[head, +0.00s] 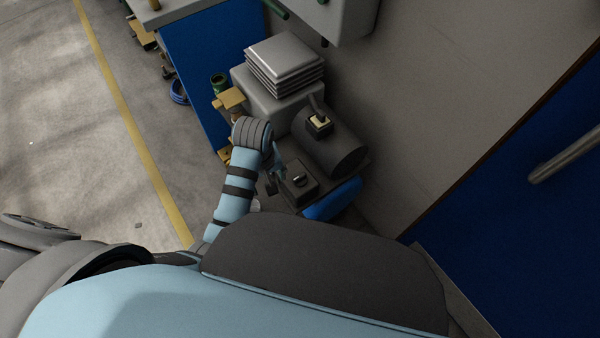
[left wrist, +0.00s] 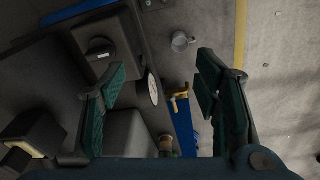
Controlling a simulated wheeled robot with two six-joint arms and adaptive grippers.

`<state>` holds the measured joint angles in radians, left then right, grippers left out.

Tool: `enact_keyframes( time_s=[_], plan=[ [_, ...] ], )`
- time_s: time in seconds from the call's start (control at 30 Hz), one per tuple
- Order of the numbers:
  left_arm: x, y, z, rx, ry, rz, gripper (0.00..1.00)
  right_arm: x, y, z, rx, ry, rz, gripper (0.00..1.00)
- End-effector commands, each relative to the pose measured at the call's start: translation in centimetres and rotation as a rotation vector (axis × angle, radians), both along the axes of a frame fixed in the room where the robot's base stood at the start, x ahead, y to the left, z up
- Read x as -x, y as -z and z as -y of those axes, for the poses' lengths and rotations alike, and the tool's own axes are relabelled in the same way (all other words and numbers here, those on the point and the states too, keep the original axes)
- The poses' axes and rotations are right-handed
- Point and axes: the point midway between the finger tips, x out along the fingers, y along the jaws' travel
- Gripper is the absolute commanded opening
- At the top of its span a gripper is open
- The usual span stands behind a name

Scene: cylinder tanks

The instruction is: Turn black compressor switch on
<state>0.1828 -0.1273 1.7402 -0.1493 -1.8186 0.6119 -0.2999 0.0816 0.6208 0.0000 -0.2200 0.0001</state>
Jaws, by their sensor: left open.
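The black switch box (head: 299,184) with a round knob (head: 299,179) on its top sits in front of the dark compressor cylinder (head: 338,146) in the head view. In the left wrist view the box (left wrist: 92,66) and its dark knob (left wrist: 100,48) with a pale mark are at the upper left. My left gripper (head: 272,173) is just left of the box, partly hidden by my arm. In the left wrist view my left gripper (left wrist: 162,72) has its green-padded fingers spread wide with nothing held between them. The knob is outside the jaws, beyond the left finger.
A blue tank (head: 332,198) lies beside the box. A grey block with stacked plates (head: 284,68) stands behind, against the wall. A white gauge (left wrist: 153,88), a grey mug (left wrist: 182,40) and a yellow part (left wrist: 178,104) are near the gripper.

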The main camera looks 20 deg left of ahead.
Motion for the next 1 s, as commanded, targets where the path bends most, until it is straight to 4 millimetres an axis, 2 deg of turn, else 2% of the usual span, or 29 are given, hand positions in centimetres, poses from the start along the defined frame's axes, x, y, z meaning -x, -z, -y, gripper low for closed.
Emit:
enact_keyframes(
  time_s=[0.03, 0.1, 0.2, 0.27, 0.33, 0.47, 0.7, 0.8, 0.9, 1.0],
  plan=[
    [-2.0, -1.1, 1.4, 0.017, -0.044, -0.014, 0.57, 0.0, 0.0, 0.0, 0.0, 0.0, 0.0, 0.34],
    [-4.2, -2.7, 3.2, 0.03, -0.114, -0.045, 0.57, 0.0, 0.0, 0.0, 0.0, 0.0, 0.0, 0.34],
    [-6.5, -5.1, 5.4, 0.035, -0.192, -0.081, 0.57, 0.0, 0.0, 0.0, 0.0, 0.0, -0.001, 0.34],
    [-7.3, -6.0, 6.2, 0.032, -0.221, -0.095, 0.57, 0.0, 0.1, 0.0, 0.0, 0.0, -0.001, 0.34],
    [-7.5, -5.8, 6.6, 0.029, -0.235, -0.103, 0.57, 0.0, 0.3, 0.0, 0.0, 0.0, -0.001, 0.34],
    [-7.5, -3.2, 6.5, 0.027, -0.238, -0.106, 0.57, 0.0, 1.3, 0.0, 0.0, 0.0, -0.001, 0.34],
    [-7.5, 4.0, 6.5, 0.029, -0.235, -0.105, 0.57, 0.1, 4.1, -0.2, -0.002, 0.001, -0.001, 0.34],
    [-7.5, 6.2, 6.5, 0.029, -0.236, -0.103, 0.57, 0.1, 5.0, -0.2, -0.003, 0.001, -0.001, 0.34],
    [-7.5, 7.5, 6.5, 0.029, -0.236, -0.102, 0.57, 0.1, 5.6, -0.2, -0.003, 0.001, -0.002, 0.34],
    [-7.5, 8.0, 6.5, 0.029, -0.236, -0.102, 0.57, 0.1, 5.7, -0.2, -0.003, 0.001, -0.001, 0.34]
  ],
)
